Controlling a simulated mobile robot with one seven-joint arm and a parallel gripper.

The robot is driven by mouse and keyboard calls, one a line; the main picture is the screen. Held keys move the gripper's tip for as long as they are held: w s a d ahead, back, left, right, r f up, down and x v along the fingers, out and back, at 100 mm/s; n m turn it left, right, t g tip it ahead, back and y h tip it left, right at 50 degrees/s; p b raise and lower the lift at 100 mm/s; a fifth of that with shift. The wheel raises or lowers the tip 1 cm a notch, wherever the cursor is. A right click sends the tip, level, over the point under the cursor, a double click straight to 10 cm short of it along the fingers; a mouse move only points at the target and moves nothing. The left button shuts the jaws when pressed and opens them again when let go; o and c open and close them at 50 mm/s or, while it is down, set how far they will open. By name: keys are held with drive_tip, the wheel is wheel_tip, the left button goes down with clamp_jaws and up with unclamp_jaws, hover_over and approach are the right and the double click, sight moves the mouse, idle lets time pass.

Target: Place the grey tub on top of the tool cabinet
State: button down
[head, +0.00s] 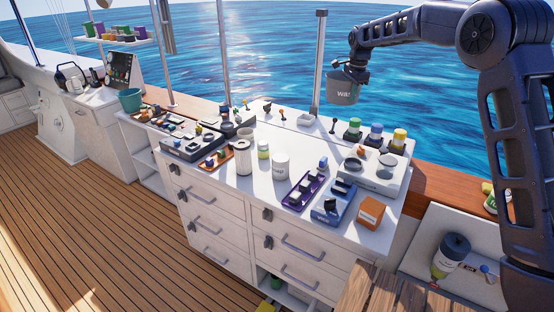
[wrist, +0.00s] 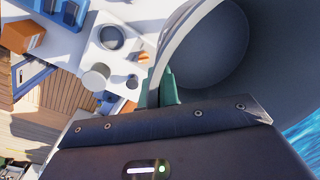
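The grey tub (head: 343,90) with white lettering hangs in the air at the upper right of the head view, against the sea. My gripper (head: 358,73) is shut on its wall near the rim. In the wrist view the tub (wrist: 207,55) fills the upper right; its hollow inside looks empty, and my gripper's green fingers (wrist: 165,88) are at its rim. What I take for the tool cabinet (head: 215,210) is the white drawer unit in the middle of the head view. The tub is above and behind its right part, clear of it.
The white top is crowded: a white canister (head: 281,166), a purple tray (head: 291,202), a blue case (head: 322,217), an orange box (head: 371,211) and a raised white unit with round dishes (head: 388,183). Jars with coloured lids (head: 375,134) stand at the back right. Small bare patches lie between.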

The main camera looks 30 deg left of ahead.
drive_tip(key=s+a+n, duration=0.2)
drive_tip(key=s+a, duration=0.8)
drive_tip(key=a, duration=0.1)
wheel_tip(320, 180, down, 25)
drive_tip(key=shift+s+a+f, duration=0.1)
drive_tip(key=shift+a, duration=0.05)
drive_tip(key=shift+f, duration=0.1)
drive_tip(key=c, duration=1.7)
unclamp_jaws()
drive_tip(key=r, duration=0.8)
drive_tip(key=d+r, duration=0.1)
drive_tip(key=r, duration=0.3)
drive_tip(key=shift+s+r, duration=0.1)
drive_tip(key=shift+s, duration=0.2)
